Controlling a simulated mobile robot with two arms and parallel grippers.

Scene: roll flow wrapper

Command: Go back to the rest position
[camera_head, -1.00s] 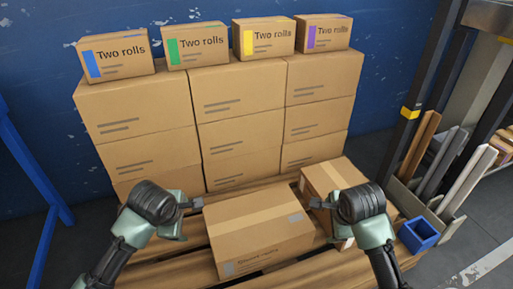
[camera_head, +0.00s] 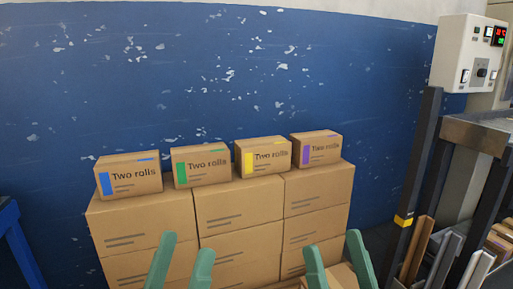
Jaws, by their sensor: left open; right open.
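My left gripper (camera_head: 182,252) shows at the bottom of the head view, left of centre. Its two green fingers point up and stand apart with nothing between them. My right gripper (camera_head: 337,252) is at the bottom right of centre, also open, fingers up and apart. Both are in front of the stacked cartons (camera_head: 238,205) in the picture and hold nothing. My arms below the fingers are out of frame.
Four small "Two rolls" boxes, marked blue (camera_head: 135,178), green (camera_head: 205,168), yellow (camera_head: 267,158) and purple (camera_head: 319,150), stand on the stack. A blue wall is behind. A dark post (camera_head: 415,170) and control box (camera_head: 468,55) stand right, a blue frame (camera_head: 15,240) left.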

